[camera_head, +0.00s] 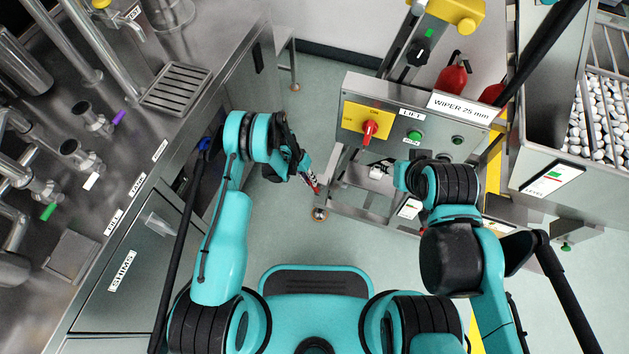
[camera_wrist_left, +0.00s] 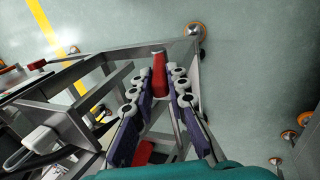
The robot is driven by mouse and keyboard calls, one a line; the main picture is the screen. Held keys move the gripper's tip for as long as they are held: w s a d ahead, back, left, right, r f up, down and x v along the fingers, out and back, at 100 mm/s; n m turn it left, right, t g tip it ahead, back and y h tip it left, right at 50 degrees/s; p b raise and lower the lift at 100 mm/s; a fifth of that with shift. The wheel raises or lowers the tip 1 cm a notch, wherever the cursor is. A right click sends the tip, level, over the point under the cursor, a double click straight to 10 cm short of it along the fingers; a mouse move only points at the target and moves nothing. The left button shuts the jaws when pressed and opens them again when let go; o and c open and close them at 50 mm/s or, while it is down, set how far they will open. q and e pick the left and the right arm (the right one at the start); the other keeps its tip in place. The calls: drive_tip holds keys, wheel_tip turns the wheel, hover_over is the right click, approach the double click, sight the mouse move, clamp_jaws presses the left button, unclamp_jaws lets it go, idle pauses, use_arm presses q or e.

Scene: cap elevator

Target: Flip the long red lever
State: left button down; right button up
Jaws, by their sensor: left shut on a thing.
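The long red lever (camera_wrist_left: 158,66) shows in the left wrist view as a red handle between the fingertips of my left gripper (camera_wrist_left: 163,80). In the head view my left gripper (camera_head: 304,172) points down and right beside the steel lift frame, shut on the lever, whose red end (camera_head: 316,188) shows at the fingertips. The fingers hide part of the lever. My right gripper (camera_head: 380,166) is in front of the frame below the lift panel; its fingers are small and partly hidden.
The lift panel (camera_head: 455,122) carries a red rotary switch (camera_head: 369,132) on a yellow plate and green buttons. A steel counter (camera_head: 120,190) with taps fills the left. A bin of white pieces (camera_head: 604,115) stands at right. Grey floor (camera_head: 300,235) is open between.

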use_arm(q)
drive_tip(key=c, duration=1.5)
unclamp_jaws()
drive_tip(key=v, duration=1.2)
drive_tip(key=shift+w+a, duration=0.1)
